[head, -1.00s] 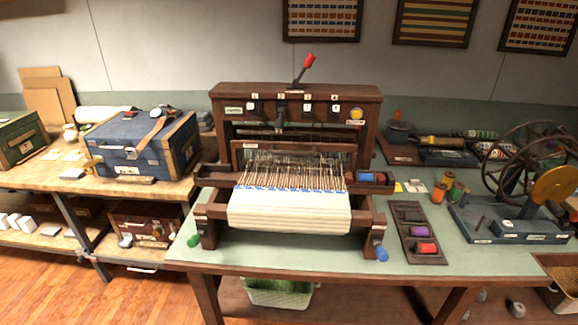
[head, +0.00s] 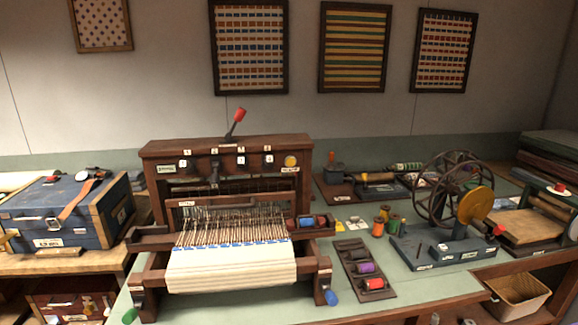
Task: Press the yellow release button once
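The yellow release button (head: 290,161) is a small round disc at the upper right of the wooden loom's front panel (head: 226,150). A small white label sits just below it. Other labelled controls line the same panel to its left, and a red-tipped lever (head: 236,121) stands on top of the loom. Nothing covers the button. Neither of my grippers shows in the head view.
The loom stands on a green-topped table (head: 420,290). A spool tray (head: 352,252), loose thread spools and a spinning-wheel device (head: 455,205) lie to its right. A blue trunk (head: 62,212) sits on a bench at the left. Framed textiles hang behind.

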